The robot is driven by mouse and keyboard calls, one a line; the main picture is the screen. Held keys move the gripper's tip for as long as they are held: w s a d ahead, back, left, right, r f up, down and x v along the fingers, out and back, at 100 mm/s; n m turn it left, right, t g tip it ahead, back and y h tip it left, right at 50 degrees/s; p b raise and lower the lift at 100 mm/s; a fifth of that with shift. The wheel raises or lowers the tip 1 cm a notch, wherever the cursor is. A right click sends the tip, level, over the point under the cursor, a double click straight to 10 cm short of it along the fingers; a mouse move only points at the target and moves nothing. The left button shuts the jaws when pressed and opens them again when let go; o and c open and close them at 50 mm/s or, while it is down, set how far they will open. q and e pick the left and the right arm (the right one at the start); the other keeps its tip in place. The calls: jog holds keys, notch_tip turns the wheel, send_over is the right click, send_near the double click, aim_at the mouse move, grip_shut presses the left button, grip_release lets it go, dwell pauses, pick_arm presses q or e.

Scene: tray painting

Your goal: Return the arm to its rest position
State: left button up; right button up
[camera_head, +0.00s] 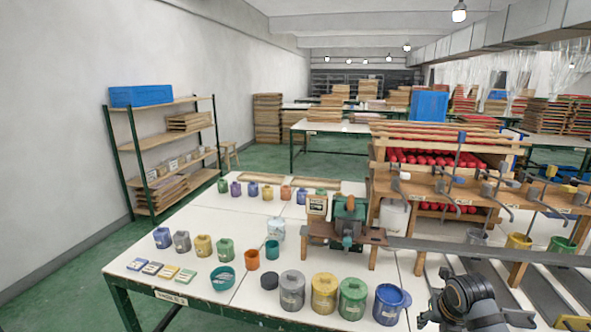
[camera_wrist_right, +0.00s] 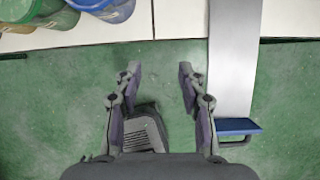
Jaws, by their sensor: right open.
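My right gripper (camera_wrist_right: 159,75) is open in the right wrist view, with its two fingers apart and nothing between them. It hangs over the green floor, just off the table edge. In the head view, dark parts of my right arm show at the bottom right, near the table's front edge, and the fingers are not clear there. My left gripper is not in view.
The white table (camera_head: 205,228) holds several paint pots, with a blue pot (camera_head: 390,304) nearest my right arm. A wooden rack (camera_head: 380,180) with red rollers stands at the right. A shelf (camera_head: 150,155) stands by the left wall. Green floor (camera_wrist_right: 60,110) lies below my gripper.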

jog(key=s+a+f+m, duration=0.35)
jog(key=s+m, duration=0.35)
jog(key=m, duration=0.3)
jog(key=s+a+f+m, duration=0.2)
jog(key=s+a+m, duration=0.2)
jog(key=s+m, duration=0.55)
jog(key=s+a+f+m, duration=0.2)
jog(key=s+a+m, duration=0.3)
jog(key=m, duration=0.7)
jog(key=s+d+f+g, duration=0.1)
jog(key=d+f, duration=0.1)
jog(key=f, duration=1)
jog(key=s+d+f+g, duration=0.1)
jog(key=d+f, duration=0.1)
jog(key=f, duration=1)
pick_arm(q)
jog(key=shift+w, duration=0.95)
pick_arm(e)
jog(key=s+d+f+g, duration=0.1)
jog(key=s+f, duration=1.7)
jog(key=s, duration=0.1)
jog(key=shift+s+d+f, duration=0.15)
jog(key=shift+s+f, duration=0.2)
